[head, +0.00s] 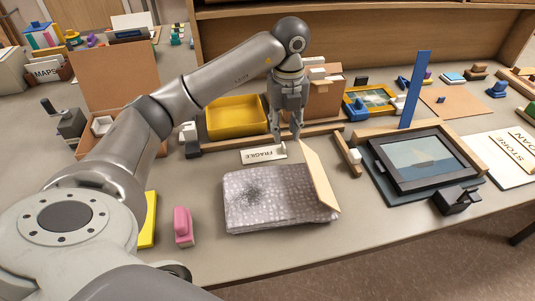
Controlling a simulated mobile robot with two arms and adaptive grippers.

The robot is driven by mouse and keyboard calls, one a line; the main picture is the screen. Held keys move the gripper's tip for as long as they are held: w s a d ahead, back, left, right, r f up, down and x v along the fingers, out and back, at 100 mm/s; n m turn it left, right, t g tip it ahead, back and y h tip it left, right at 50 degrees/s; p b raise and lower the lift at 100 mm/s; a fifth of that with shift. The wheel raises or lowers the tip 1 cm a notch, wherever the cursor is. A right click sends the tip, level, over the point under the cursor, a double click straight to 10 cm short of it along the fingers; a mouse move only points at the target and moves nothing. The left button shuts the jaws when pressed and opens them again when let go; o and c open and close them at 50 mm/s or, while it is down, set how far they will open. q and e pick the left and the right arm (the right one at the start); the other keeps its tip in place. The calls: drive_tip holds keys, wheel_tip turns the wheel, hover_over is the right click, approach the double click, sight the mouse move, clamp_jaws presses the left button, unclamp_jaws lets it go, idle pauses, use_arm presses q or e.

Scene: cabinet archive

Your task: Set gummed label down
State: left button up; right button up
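A white label (263,155) printed FRAGILE, which reads upside down from here, is at the middle of the table. It seems to lie flat, just behind the grey speckled, wrapped-looking packet (270,199). My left gripper (287,137) points down just behind and above the label's right end. Its two fingers look parted, with nothing visible between them. I cannot tell whether a fingertip touches the label. My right gripper is not in view.
A yellow tray (236,116) and a cardboard box (326,98) stand behind. A tan board (319,178) leans at the packet's right edge. A framed picture (425,160) lies to the right. A pink block (183,226) stands front left. The table's front strip is mostly clear.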

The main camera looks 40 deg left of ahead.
sight(263, 151)
use_arm(q)
drive_tip(key=shift+w+a+f+p, duration=0.15)
drive_tip(key=shift+f+p, duration=0.1)
drive_tip(key=shift+f, duration=0.95)
drive_tip(key=shift+w+f+p, duration=0.2)
drive_tip(key=shift+f, duration=0.95)
drive_tip(key=shift+w+a+f+p, duration=0.15)
drive_tip(key=shift+f+p, duration=0.1)
drive_tip(key=shift+f, duration=0.95)
drive_tip(key=shift+d, duration=0.1)
clamp_jaws()
